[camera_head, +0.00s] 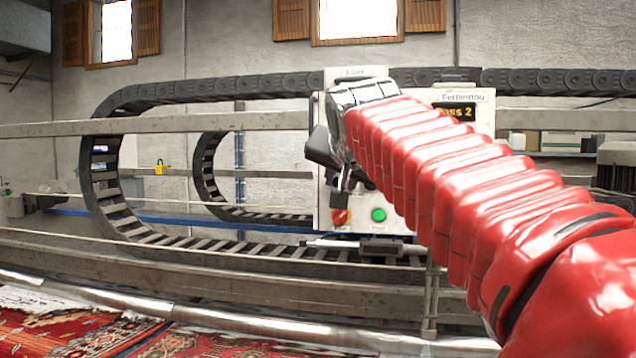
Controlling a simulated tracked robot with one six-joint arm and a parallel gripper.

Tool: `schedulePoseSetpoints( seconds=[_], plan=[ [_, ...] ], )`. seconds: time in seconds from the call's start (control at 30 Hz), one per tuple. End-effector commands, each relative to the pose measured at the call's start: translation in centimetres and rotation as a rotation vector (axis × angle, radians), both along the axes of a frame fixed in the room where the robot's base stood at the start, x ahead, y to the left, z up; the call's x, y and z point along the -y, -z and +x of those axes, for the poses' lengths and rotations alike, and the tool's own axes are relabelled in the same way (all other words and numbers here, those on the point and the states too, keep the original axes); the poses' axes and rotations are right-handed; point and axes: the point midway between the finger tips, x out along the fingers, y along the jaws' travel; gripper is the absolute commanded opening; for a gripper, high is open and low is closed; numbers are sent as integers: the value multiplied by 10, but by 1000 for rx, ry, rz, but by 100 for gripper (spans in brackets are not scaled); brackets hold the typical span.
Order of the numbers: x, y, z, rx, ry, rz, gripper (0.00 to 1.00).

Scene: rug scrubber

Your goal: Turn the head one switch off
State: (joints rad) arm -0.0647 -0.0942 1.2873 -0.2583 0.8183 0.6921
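A pale control box (325,205) is mounted on the machine's rail in the middle of the view. I cannot read any label that marks a head one switch. My red-sleeved arm crosses in front of the box and hides much of its face. My gripper (342,187) is dark, at the box's front, just above the red knob in the picture. Its fingers are small and partly hidden, so opening and contact cannot be told.
A display reading "Pass 2" (455,112) sits at the box's upper right. A dark tool with a pale rod (365,246) is below the box. Cable chains (100,185), metal rails (200,270) and a front roller surround it. Patterned rugs (50,335) lie at lower left.

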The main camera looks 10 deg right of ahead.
Motion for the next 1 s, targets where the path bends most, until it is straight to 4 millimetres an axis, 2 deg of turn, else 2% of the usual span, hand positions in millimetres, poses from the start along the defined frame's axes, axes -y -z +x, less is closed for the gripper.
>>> schedulePoseSetpoints(
  seconds=[0.6, 1.0],
  plan=[
    [-9, -3, 4, -218, -5, -538, 0],
    [-11, -2, 5, -313, -5, -770, 0]
  ],
)
